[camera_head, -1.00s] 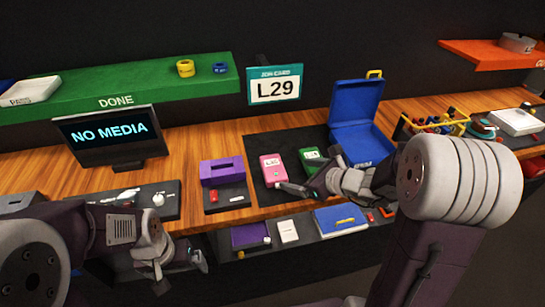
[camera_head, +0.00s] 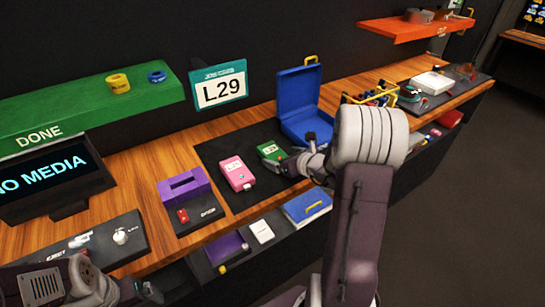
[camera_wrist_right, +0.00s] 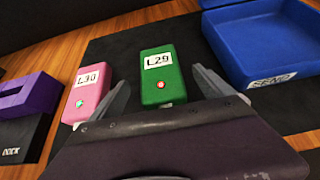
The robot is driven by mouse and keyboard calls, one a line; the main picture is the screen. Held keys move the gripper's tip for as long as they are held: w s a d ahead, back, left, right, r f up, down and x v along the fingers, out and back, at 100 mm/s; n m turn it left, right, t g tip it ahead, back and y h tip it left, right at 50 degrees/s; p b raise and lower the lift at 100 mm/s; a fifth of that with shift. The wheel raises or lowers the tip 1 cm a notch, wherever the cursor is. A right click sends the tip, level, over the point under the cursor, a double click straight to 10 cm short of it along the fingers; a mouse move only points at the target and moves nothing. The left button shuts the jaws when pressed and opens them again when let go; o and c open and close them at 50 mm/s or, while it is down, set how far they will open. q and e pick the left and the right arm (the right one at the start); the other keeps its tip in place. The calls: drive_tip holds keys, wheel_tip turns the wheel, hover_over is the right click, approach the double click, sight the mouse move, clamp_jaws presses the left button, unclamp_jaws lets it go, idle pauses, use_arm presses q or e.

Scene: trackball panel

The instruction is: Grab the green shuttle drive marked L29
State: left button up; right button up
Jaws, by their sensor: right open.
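The green shuttle drive (camera_head: 270,150) lies on the dark mat, right of a pink drive (camera_head: 237,173). In the right wrist view the green drive (camera_wrist_right: 161,73) carries a white L29 label and a small red-pink dot; the pink drive (camera_wrist_right: 87,92) reads L30. My right gripper (camera_wrist_right: 162,92) is open and empty, one finger on either side of the green drive's near end; I cannot tell whether they touch it. In the head view the arm partly hides that gripper. My left gripper (camera_head: 146,291) is at the bottom left, its jaws unclear.
An open blue case (camera_head: 297,92) marked SEND stands behind and right of the green drive. A purple dock (camera_head: 185,185) is on the left. An L29 sign (camera_head: 218,86) hangs behind, beside the green DONE shelf (camera_head: 90,112). A lower ledge holds a blue box (camera_head: 307,205).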

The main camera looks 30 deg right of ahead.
sight(276, 155)
drive_tip(key=shift+d+f, duration=0.1)
drive_tip(key=shift+d, duration=0.05)
drive_tip(key=x, duration=0.5)
drive_tip(key=shift+w+a, duration=0.1)
drive_tip(key=shift+a, duration=0.1)
drive_tip(key=shift+c, duration=0.6)
drive_tip(key=c, duration=1.6)
wheel_tip(276, 155, up, 5)
drive_tip(key=shift+d+f+p, duration=0.1)
drive_tip(key=shift+d+p, duration=0.05)
drive_tip(key=shift+p, duration=0.5)
drive_tip(key=shift+c, duration=0.2)
drive_tip(key=s+d+r+p, duration=0.2)
drive_tip(key=s+d+r, duration=0.2)
drive_tip(key=d, duration=0.6)
wheel_tip(276, 155, up, 2)
drive_tip(key=shift+d+r+p, duration=0.15)
drive_tip(key=shift+d+p, duration=0.2)
